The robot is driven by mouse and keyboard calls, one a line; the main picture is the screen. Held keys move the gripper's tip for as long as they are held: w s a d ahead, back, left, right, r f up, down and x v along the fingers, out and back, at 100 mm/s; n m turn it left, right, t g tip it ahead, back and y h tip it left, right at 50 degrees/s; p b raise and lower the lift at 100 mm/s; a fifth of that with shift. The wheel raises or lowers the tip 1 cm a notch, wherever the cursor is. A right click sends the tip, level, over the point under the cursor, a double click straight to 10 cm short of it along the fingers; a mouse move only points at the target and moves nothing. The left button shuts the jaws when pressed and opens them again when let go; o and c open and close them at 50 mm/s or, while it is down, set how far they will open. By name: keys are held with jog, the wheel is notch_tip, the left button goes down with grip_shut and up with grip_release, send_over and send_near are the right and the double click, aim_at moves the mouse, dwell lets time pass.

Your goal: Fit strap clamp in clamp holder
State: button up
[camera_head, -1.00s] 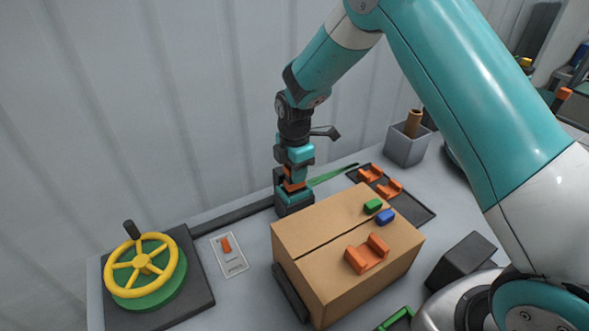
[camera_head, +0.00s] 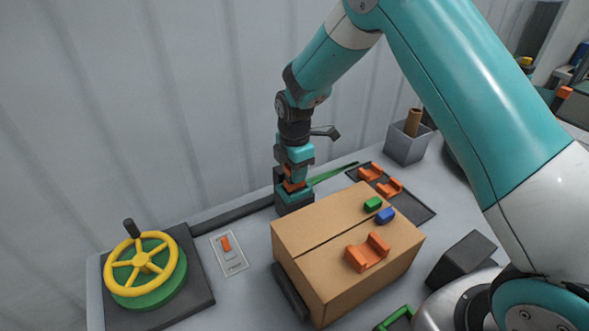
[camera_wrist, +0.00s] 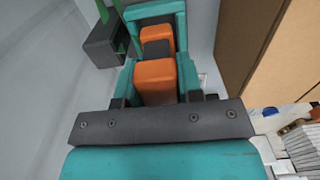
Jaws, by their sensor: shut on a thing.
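My gripper (camera_head: 293,181) points down at the back edge of the table, left of the cardboard box. It is shut on an orange piece (camera_head: 292,187), which I take to be the strap clamp. In the wrist view, the orange piece (camera_wrist: 155,82) shows between teal sides, with a dark block and more orange beyond it. A dark and teal block (camera_head: 293,207), possibly the clamp holder, is directly below my gripper. I cannot tell whether the orange piece is seated in it. A green strap (camera_head: 333,174) runs right from there.
The cardboard box (camera_head: 315,225) carries an orange saddle (camera_head: 367,252) and green and blue blocks. A dark tray (camera_head: 415,208) with orange saddles lies behind it. A yellow handwheel (camera_head: 143,262) and a switch plate (camera_head: 229,254) are left. The wall is close behind my gripper.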

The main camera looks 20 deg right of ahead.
jog(key=shift+f+b, duration=0.6)
jog(key=shift+f, duration=0.45)
jog(key=o, duration=1)
jog(key=shift+o, duration=0.2)
jog(key=shift+r, duration=0.1)
